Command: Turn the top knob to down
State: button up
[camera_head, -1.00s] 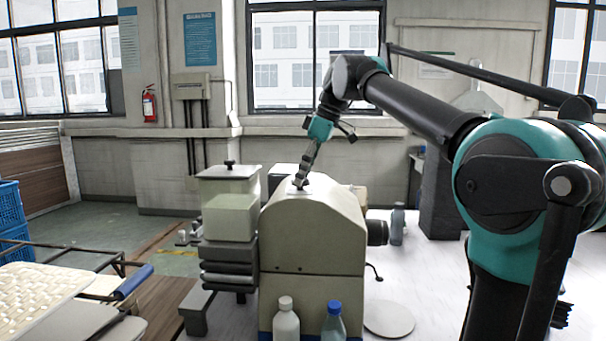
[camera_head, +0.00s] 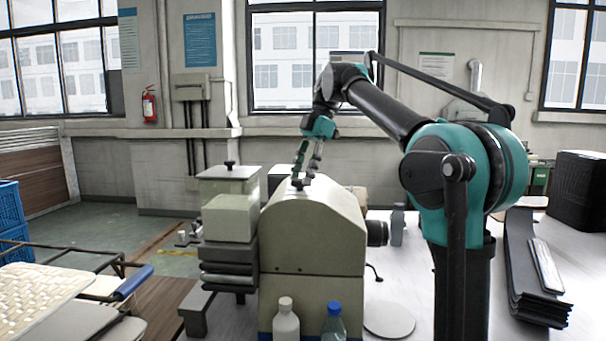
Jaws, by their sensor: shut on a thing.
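The cream machine (camera_head: 318,235) stands in the middle, with a rounded top. A small dark top knob (camera_head: 298,184) sits on that top. My gripper (camera_head: 303,175) reaches down from above onto it, with its fingers slanted. It is shut on the knob. The fingers cover part of the knob, and it is too small here to read which way it points.
A white bottle (camera_head: 286,320) and a blue-capped bottle (camera_head: 333,322) stand in front. A round grey disc (camera_head: 389,320) lies at right. A black crate (camera_head: 580,185) stands far right.

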jog(key=shift+n, duration=0.6)
jog(key=o, duration=1.2)
jog(key=shift+c, duration=0.2)
jog(key=v, duration=1.1)
jog(key=shift+w+r, duration=0.35)
jog(key=shift+d, duration=0.1)
